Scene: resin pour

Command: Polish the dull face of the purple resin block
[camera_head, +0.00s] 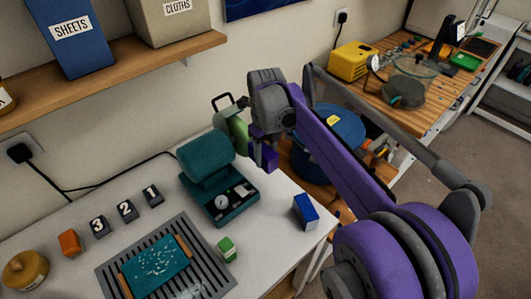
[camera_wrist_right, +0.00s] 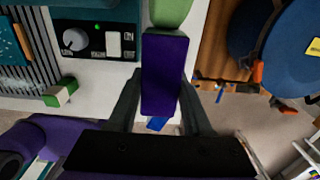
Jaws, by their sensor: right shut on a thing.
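The purple resin block (camera_head: 269,158) is held above the right edge of the white table. It also shows in the right wrist view (camera_wrist_right: 165,75), between the two dark fingers. My right gripper (camera_head: 262,146) is shut on it. The teal polishing machine (camera_head: 207,155) has a light-green wheel (camera_head: 238,127) at its right end. In the right wrist view the block's far end meets or nearly meets the wheel (camera_wrist_right: 170,12); I cannot tell whether they touch. Which block face is dull cannot be made out. My left gripper is not in view.
A blue block (camera_head: 305,211), a green-and-white block (camera_head: 227,249) and an orange block (camera_head: 69,242) stand on the table (camera_head: 268,235). A teal board (camera_head: 155,267) lies on a slotted grey tray (camera_head: 215,283). A blue drum (camera_head: 328,135) stands right of the table.

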